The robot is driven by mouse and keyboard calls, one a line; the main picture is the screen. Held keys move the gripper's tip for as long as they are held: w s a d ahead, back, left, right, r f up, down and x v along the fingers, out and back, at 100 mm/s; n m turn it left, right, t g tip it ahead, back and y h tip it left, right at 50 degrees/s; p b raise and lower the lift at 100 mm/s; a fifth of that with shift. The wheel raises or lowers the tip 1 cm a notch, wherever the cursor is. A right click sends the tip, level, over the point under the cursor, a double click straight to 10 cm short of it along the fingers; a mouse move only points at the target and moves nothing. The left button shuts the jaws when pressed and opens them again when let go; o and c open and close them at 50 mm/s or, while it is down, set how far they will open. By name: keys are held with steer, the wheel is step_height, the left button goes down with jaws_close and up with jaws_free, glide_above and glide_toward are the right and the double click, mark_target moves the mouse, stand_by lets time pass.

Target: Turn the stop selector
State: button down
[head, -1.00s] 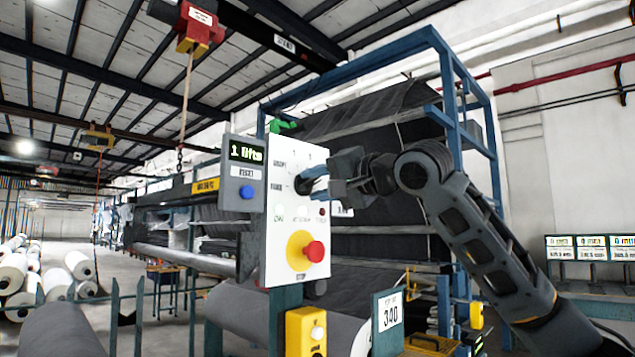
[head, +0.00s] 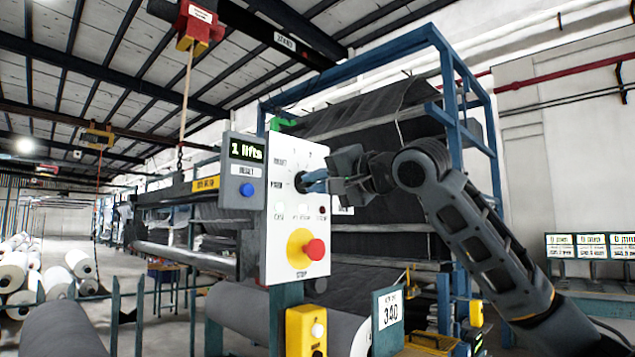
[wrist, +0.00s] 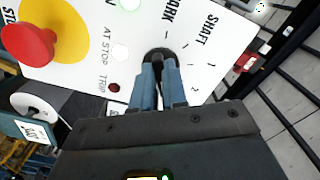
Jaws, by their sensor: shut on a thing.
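The selector is a small dark round knob (wrist: 160,55) on a white control panel (head: 286,243), with SHAFT, PARK, 1 and 2 marked around it in the wrist view. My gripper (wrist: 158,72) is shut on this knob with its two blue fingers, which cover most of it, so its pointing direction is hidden. In the head view my gripper (head: 310,182) reaches the panel's upper half from the right. Below the knob are small lamps, and a red STOP button (head: 315,249) on a yellow disc.
A grey display box (head: 243,173) reading "1 lifts", with a blue button, adjoins the panel's left side. A yellow box (head: 305,331) sits below the panel. A blue frame (head: 447,95) with dark fabric stands behind. Pale rolls (head: 80,264) lie on the floor at left.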

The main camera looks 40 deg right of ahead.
steer(key=shift+n+p, duration=0.3)
steer(key=shift+p, duration=0.1)
steer(key=n+p, duration=0.1)
steer(key=n, duration=0.2)
steer(key=n+p, duration=0.1)
steer(key=n, duration=0.3)
steer(key=shift+d+f, duration=0.1)
steer(key=shift+f, duration=0.1)
steer(key=n+b, duration=0.3)
steer(key=n, duration=1.3)
steer(key=shift+d, duration=0.2)
steer(key=shift+r, duration=0.1)
